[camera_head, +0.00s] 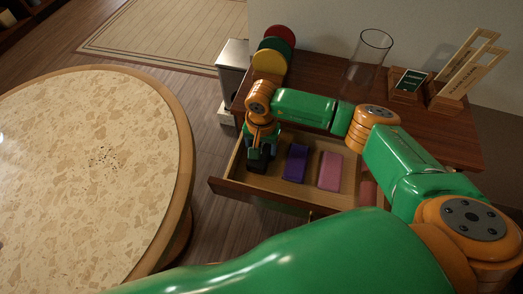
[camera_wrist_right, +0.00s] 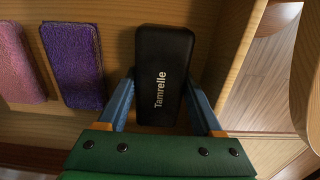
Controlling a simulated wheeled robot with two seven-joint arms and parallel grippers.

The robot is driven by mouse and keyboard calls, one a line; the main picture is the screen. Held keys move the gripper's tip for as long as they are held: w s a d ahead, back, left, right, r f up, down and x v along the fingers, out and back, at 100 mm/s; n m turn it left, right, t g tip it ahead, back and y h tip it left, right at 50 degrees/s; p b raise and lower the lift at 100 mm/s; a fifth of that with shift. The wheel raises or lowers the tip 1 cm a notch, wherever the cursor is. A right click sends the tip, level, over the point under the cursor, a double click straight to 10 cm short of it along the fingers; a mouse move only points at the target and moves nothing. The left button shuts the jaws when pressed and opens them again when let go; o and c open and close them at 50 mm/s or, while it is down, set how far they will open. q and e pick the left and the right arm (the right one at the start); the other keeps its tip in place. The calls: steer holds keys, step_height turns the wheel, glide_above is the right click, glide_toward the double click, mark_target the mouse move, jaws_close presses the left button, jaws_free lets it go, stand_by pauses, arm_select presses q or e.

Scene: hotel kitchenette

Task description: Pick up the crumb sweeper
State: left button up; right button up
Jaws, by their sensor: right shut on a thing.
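The crumb sweeper (camera_wrist_right: 164,72) appears to be the black, rounded block lettered "Tamrelle" in the right wrist view. It lies in the open drawer (camera_head: 262,194), at the drawer's left end in the head view. My right gripper (camera_head: 258,158) reaches down into the drawer over it. In the wrist view its two blue fingers are on either side of the block, shut on it. My left gripper is not in view.
A purple pad (camera_head: 296,162) and a pink pad (camera_head: 330,171) lie beside it in the drawer. The cabinet top (camera_head: 330,78) holds coloured discs (camera_head: 275,50), a glass cylinder (camera_head: 371,52) and signs (camera_head: 466,75). Dark crumbs (camera_head: 103,157) lie on the round table (camera_head: 80,225).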

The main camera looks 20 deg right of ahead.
steer(key=shift+r, duration=0.1)
steer(key=shift+w+r, duration=0.1)
steer(key=shift+r, duration=0.25)
steer(key=shift+r+b, duration=0.6)
steer(key=shift+r, duration=0.15)
steer(key=s+r, duration=0.1)
steer(key=r, duration=0.1)
steer(key=s+r, duration=0.3)
steer(key=r, duration=0.1)
steer(key=shift+s+a+r, duration=0.2)
steer(key=shift+s+a, duration=0.05)
steer(key=shift+s, duration=0.15)
steer(key=s+r, duration=0.1)
steer(key=s, duration=0.2)
steer(key=s+r+b, duration=0.1)
steer(key=s+r, duration=0.1)
steer(key=s, duration=0.1)
steer(key=s+r, duration=0.1)
steer(key=s, duration=0.2)
steer(key=shift+s+a+r, duration=0.15)
steer(key=shift+a, duration=0.25)
